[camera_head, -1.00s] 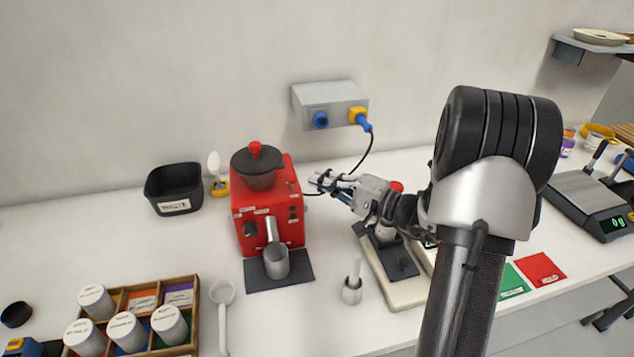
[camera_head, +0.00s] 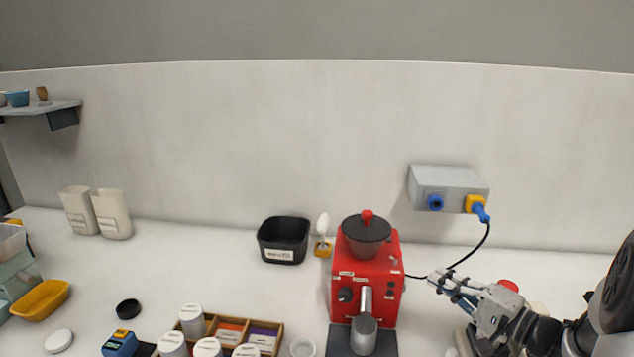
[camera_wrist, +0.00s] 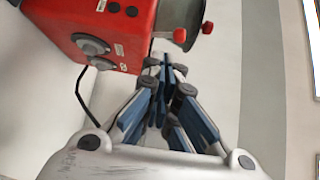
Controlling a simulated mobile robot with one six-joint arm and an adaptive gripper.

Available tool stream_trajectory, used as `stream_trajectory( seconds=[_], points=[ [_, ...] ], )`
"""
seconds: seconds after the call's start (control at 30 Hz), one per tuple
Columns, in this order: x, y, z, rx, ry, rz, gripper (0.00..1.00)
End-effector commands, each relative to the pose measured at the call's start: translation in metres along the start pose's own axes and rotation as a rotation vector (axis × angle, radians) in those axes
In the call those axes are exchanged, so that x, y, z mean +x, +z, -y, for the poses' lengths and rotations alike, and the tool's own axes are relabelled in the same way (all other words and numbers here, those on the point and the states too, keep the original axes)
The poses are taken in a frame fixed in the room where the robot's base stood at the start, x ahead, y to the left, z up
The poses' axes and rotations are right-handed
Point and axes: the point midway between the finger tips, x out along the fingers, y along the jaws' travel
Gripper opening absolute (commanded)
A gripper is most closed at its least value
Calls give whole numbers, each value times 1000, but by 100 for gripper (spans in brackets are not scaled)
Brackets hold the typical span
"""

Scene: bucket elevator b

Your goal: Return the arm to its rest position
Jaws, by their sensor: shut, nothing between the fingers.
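My gripper (camera_head: 446,283) is at the lower right of the head view, just right of the red grinder-like machine (camera_head: 385,295). It is shut with nothing between its fingers, and points left toward the machine. In the wrist view the closed fingers of my gripper (camera_wrist: 168,75) show in the middle, with the red machine (camera_wrist: 100,35) above and to the left. I cannot tell the exact gap between fingertips and machine. My arm runs off the right edge of the head view.
A wall box (camera_head: 448,188) with a yellow-and-blue plug and black cable is above my gripper. A black bin (camera_head: 284,241) stands left of the machine. A wooden tray (camera_head: 279,341) with white jars is in front. An orange dish (camera_head: 40,300) lies far left.

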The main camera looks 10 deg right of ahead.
Motion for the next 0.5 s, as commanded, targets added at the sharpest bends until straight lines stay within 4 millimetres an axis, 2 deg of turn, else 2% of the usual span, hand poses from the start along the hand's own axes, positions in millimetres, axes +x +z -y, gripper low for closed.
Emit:
stream_trajectory(
  seconds=[0.07,0.13,0.17,0.2,0.27,0.3,0.4,0.5],
  points=[
    [12,28,10,-8,40,79,0],
    [25,69,19,-18,110,186,0],
    [29,91,23,-25,150,240,0],
    [32,122,27,-39,212,315,0],
    [32,168,29,-68,318,421,0],
    [27,196,29,-94,391,482,0],
    [6,255,24,-183,575,602,0],
    [-24,296,17,-306,752,673,0]
  ],
)
